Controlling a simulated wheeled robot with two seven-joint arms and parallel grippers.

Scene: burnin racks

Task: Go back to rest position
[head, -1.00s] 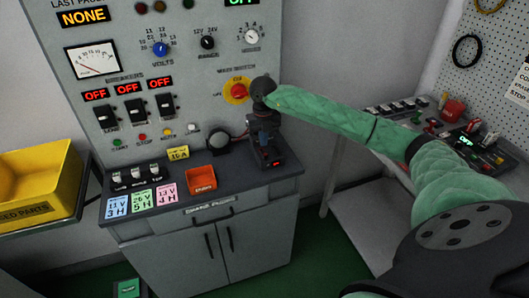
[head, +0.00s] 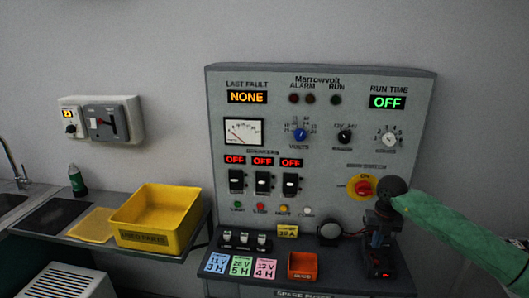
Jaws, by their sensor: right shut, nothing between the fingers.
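My right arm in its green sleeve comes in from the right edge. My right gripper (head: 379,268) points down in front of the right part of the grey test panel (head: 320,110), below the red and yellow main switch (head: 361,187). It looks shut and empty. The wrist's dark round joint hides part of the panel's right side. Whether the gripper touches the bench top cannot be told. My left gripper is not in view.
On the bench by the panel are an orange bin (head: 302,266), coloured cards (head: 241,265) and small fuses. A switch box (head: 104,121) hangs on the wall.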

